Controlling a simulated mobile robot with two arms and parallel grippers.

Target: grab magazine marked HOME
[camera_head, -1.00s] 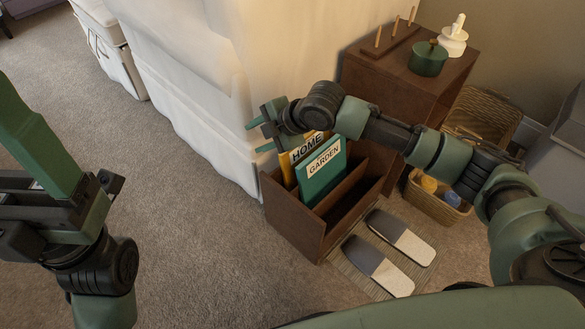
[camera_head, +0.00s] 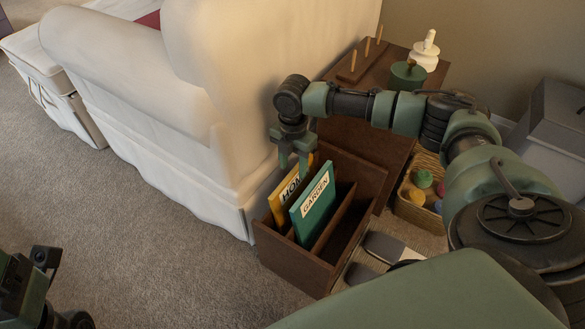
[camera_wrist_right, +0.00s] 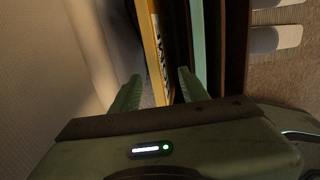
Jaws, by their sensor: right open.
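The yellow magazine marked HOME (camera_head: 284,195) stands tilted in the left slot of a brown wooden holder (camera_head: 290,268). A teal magazine marked GARDEN (camera_head: 314,204) stands to its right and hides part of the HOME lettering. My right gripper (camera_head: 293,163) is open and points down at the top of the HOME magazine. In the right wrist view its fingers (camera_wrist_right: 157,82) lie on either side of the yellow magazine's edge (camera_wrist_right: 153,50), with the teal one (camera_wrist_right: 198,45) beyond the right finger. Part of my left gripper (camera_head: 18,285) shows at the lower left; its fingers are cut off.
A white sofa (camera_head: 200,130) stands close to the holder's left. A wicker basket (camera_head: 422,212) and slippers (camera_head: 384,246) lie to the right. Carpet at left is clear.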

